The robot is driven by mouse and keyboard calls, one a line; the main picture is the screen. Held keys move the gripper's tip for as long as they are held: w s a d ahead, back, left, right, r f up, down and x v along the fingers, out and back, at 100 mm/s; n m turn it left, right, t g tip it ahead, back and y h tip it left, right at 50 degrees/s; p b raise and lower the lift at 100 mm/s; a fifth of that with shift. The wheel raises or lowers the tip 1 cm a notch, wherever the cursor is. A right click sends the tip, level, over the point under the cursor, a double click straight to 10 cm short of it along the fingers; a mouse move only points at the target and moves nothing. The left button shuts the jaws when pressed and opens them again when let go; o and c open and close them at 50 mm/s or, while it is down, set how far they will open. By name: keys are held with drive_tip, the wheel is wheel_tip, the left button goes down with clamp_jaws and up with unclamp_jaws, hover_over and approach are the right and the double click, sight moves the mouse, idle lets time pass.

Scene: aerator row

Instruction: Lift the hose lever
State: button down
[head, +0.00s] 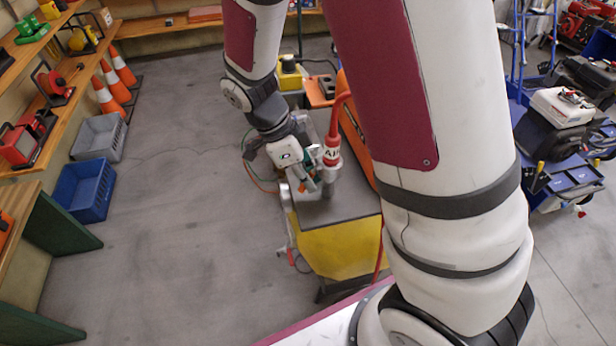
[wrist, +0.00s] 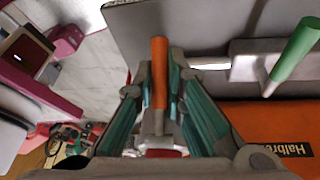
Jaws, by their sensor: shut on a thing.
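A lever with an orange handle (wrist: 159,70) and a grey metal shank stands between the fingers of my gripper (wrist: 160,88) in the wrist view. The teal-lined fingers are closed against both its sides. In the head view, my gripper (head: 309,184) is at the machine's grey top, just left of a red and white hose fitting (head: 332,152). A red hose (head: 338,108) rises from that fitting. The lever itself is too small and covered to make out in the head view. A second lever with a green handle (wrist: 296,48) is at the right in the wrist view, apart from my fingers.
The machine has a yellow body (head: 343,247) and an orange panel with lettering (wrist: 280,125). Orange cones (head: 113,84), a grey crate (head: 98,137) and a blue crate (head: 84,190) stand at the left. The floor left of the machine is clear. A blue cart (head: 565,183) stands right.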

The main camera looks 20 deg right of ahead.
drive_tip(key=shift+a+r+y+p, duration=0.2)
drive_tip(key=shift+y+p, duration=0.2)
drive_tip(key=shift+y, duration=0.2)
drive_tip(key=shift+a+r+t+y, duration=0.15)
drive_tip(key=shift+a+t+y, duration=0.2)
drive_tip(key=shift+y, duration=0.55)
drive_tip(key=c, duration=1.6)
unclamp_jaws()
drive_tip(key=shift+c, duration=0.2)
drive_tip(key=shift+w, duration=0.1)
drive_tip(key=shift+r, duration=0.1)
wheel_tip(320, 180, up, 12)
drive_tip(key=w, duration=0.2)
drive_tip(key=shift+a+f, duration=0.2)
drive_tip(key=shift+a, duration=0.25)
